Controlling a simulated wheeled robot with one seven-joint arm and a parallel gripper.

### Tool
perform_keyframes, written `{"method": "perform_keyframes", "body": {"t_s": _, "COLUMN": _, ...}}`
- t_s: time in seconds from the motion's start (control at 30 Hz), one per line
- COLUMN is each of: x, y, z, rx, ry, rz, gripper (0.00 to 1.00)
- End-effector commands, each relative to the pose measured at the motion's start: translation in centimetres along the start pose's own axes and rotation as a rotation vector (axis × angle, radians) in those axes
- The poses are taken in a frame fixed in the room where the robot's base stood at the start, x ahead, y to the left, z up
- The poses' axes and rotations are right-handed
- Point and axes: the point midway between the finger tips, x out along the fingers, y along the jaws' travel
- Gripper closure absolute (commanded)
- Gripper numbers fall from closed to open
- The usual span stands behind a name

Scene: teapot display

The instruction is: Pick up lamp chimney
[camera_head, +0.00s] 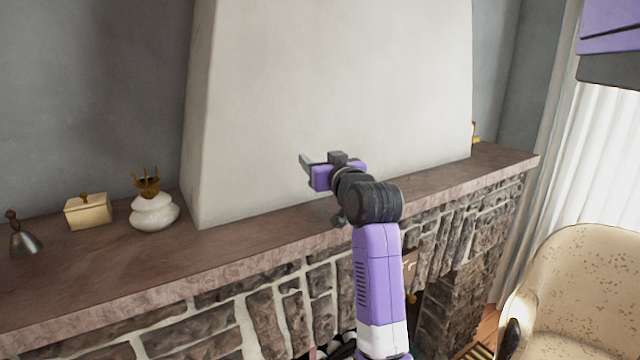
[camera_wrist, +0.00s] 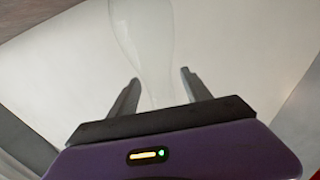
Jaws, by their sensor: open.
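The lamp chimney (camera_wrist: 145,40) is a clear, pale glass tube with a bulge, seen in the wrist view. It runs from the top edge down between the two fingers of my gripper (camera_wrist: 160,77). The fingers are apart, with a gap visible on each side of the glass. In the head view my gripper (camera_head: 304,161) is above the mantel, in front of the white chimney breast. I cannot make out the glass there. A white lamp base (camera_head: 153,213) with a brass crown-like holder stands on the mantel at left.
The stone mantel (camera_head: 260,234) runs across the fireplace. A cream lidded box (camera_head: 88,212) and a metal bell (camera_head: 23,240) stand at its left end. The white chimney breast (camera_head: 330,80) rises close behind my gripper. A cream armchair (camera_head: 580,285) is at lower right.

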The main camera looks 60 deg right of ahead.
Motion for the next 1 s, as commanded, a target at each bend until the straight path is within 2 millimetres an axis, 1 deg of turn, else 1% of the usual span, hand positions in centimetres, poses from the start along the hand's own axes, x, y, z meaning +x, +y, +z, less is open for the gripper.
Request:
{"method": "perform_keyframes", "body": {"t_s": 0.2, "x": 0.06, "y": 0.01, "z": 0.02, "rx": -0.001, "ry": 0.001, "rz": 0.000, "gripper": 0.43}}
{"method": "perform_keyframes", "body": {"t_s": 0.37, "x": 0.04, "y": 0.00, "z": 0.01, "rx": -0.001, "ry": 0.001, "rz": 0.000, "gripper": 0.75}}
{"method": "perform_keyframes", "body": {"t_s": 0.4, "x": 0.04, "y": 0.00, "z": 0.01, "rx": -0.001, "ry": 0.000, "rz": 0.000, "gripper": 0.82}}
{"method": "perform_keyframes", "body": {"t_s": 0.5, "x": 0.04, "y": 0.00, "z": 0.01, "rx": -0.001, "ry": 0.000, "rz": 0.000, "gripper": 1.00}}
{"method": "perform_keyframes", "body": {"t_s": 0.87, "x": 0.03, "y": 0.00, "z": -0.04, "rx": 0.000, "ry": 0.001, "rz": 0.000, "gripper": 1.00}}
{"method": "perform_keyframes", "body": {"t_s": 1.0, "x": 0.04, "y": 0.00, "z": -0.47, "rx": 0.000, "ry": 0.003, "rz": 0.000, "gripper": 1.00}}
